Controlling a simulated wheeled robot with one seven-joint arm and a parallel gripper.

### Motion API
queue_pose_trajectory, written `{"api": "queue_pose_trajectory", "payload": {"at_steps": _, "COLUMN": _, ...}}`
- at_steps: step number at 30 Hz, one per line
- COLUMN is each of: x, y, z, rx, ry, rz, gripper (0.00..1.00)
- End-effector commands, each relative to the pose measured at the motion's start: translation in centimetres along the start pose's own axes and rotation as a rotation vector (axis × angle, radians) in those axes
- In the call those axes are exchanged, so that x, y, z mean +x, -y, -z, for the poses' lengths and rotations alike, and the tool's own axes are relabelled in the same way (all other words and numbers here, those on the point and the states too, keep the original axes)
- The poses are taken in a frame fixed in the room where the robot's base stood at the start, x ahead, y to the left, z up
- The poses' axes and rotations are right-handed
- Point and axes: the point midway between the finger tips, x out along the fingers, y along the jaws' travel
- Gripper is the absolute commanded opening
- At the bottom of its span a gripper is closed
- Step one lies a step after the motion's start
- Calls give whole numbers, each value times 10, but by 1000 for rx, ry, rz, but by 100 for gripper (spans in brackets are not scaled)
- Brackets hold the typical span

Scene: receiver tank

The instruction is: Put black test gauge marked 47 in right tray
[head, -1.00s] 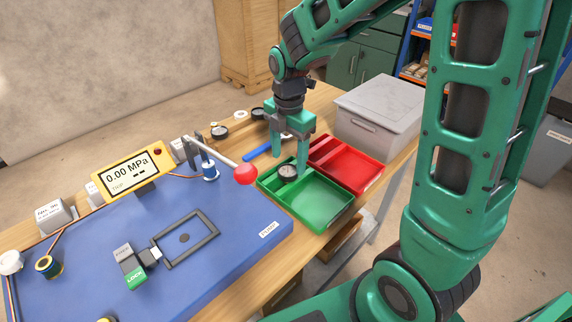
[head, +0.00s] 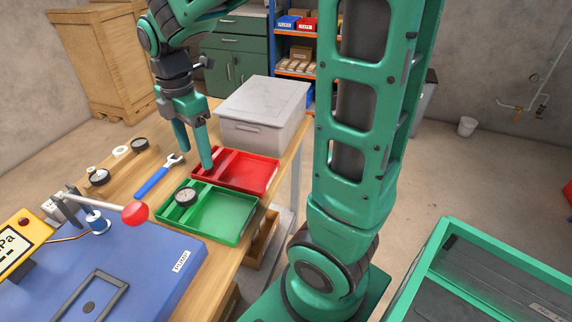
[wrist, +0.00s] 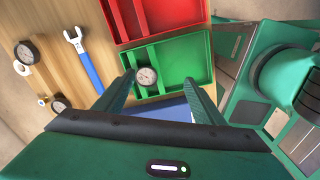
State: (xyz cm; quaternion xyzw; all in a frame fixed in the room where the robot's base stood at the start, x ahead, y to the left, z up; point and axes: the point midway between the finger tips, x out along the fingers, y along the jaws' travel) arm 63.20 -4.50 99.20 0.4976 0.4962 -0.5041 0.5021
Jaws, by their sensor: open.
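A round dark gauge with a pale dial (head: 186,196) lies in the green tray (head: 240,238), near its divider at the left end; it also shows in the wrist view (wrist: 146,76). Its marking is too small to read. Two more dark gauges, a near one (head: 99,177) and a far one (head: 139,144), are at the wooden holder to the left. The red tray (head: 264,178) adjoins the green tray on its far side and looks empty. My gripper (head: 195,160) is open and empty, above the trays. In the wrist view the tray gauge appears between its fingers, below them.
A blue-handled wrench (head: 152,182) lies left of the trays. A grey lidded box (head: 262,112) stands behind the red tray. The pump's red-knobbed lever (head: 135,212) sticks out near the green tray. The blue pump board (head: 140,275) fills the near left.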

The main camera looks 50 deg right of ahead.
Motion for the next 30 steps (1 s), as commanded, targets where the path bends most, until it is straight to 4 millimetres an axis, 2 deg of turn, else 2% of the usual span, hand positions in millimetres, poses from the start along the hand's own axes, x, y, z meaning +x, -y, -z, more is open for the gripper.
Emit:
{"api": "queue_pose_trajectory", "payload": {"at_steps": 1, "x": -2, "y": 14, "z": -18, "rx": 144, "ry": 2, "rz": -3, "gripper": 63}}
{"api": "queue_pose_trajectory", "payload": {"at_steps": 3, "x": -4, "y": 34, "z": -39, "rx": 369, "ry": 6, "rz": -4, "gripper": 63}}
{"api": "queue_pose_trajectory", "payload": {"at_steps": 9, "x": -2, "y": 98, "z": -89, "rx": 1009, "ry": 7, "rz": -3, "gripper": 63}}
{"api": "queue_pose_trajectory", "payload": {"at_steps": 13, "x": 4, "y": 141, "z": -110, "rx": 1416, "ry": 3, "rz": 3, "gripper": 63}}
{"api": "queue_pose_trajectory", "payload": {"at_steps": 18, "x": 13, "y": 186, "z": -125, "rx": 1850, "ry": -4, "rz": 14, "gripper": 63}}
{"api": "queue_pose_trajectory", "payload": {"at_steps": 21, "x": 17, "y": 203, "z": -128, "rx": 2012, "ry": -8, "rz": 21, "gripper": 63}}
{"api": "queue_pose_trajectory", "payload": {"at_steps": 24, "x": 20, "y": 211, "z": -128, "rx": 2098, "ry": -8, "rz": 26, "gripper": 63}}
{"api": "queue_pose_trajectory", "payload": {"at_steps": 30, "x": 20, "y": 214, "z": -128, "rx": 2128, "ry": -8, "rz": 28, "gripper": 63}}
